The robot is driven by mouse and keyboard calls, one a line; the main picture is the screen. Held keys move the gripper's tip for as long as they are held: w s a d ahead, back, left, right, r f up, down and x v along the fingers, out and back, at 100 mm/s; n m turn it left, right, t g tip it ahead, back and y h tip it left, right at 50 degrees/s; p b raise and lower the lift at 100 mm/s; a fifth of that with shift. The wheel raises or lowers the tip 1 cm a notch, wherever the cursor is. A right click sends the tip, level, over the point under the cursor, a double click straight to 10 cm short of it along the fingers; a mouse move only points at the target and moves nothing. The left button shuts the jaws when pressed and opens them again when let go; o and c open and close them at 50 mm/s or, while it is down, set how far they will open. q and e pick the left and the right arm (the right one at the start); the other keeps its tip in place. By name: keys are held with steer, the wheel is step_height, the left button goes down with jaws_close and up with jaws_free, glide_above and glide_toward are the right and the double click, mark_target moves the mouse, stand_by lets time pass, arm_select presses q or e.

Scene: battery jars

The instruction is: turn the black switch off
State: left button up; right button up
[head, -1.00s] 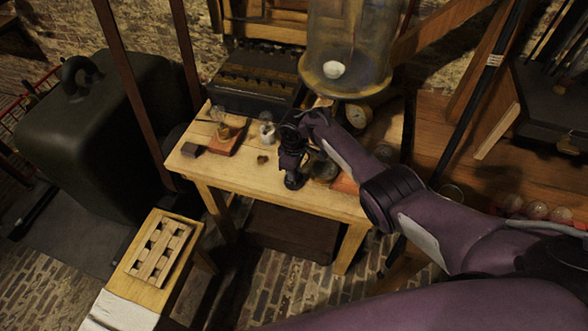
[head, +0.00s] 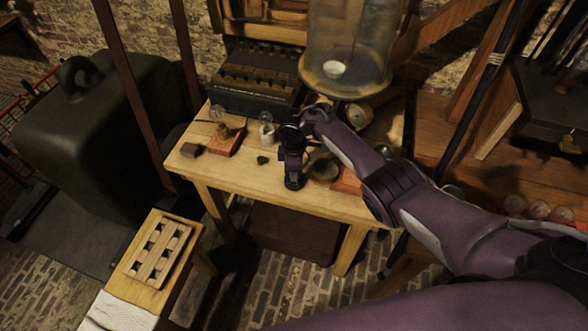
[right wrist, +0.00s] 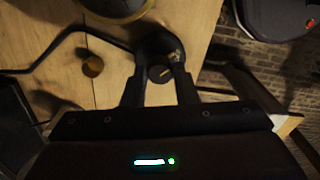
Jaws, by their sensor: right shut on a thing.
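The black switch (right wrist: 160,50) is a dark round piece with a lighter line across its knob, on the wooden table in the right wrist view. My right gripper (right wrist: 159,82) is shut on its near part, one finger on each side. In the head view my right gripper (head: 293,180) points down at the table's front part and hides the switch. The line on the knob shows, but I cannot tell whether it marks on or off. My left gripper is in neither current view.
On the wooden table (head: 225,175) stand a bulb on a wooden base (head: 224,143), a white fitting (head: 266,134) and a small dark lump (head: 262,160). A round dish-like piece (head: 323,169) lies just right of my gripper.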

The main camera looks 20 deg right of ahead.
steer(key=o, duration=1)
steer(key=shift+r+p, duration=0.9)
steer(key=shift+r, duration=3)
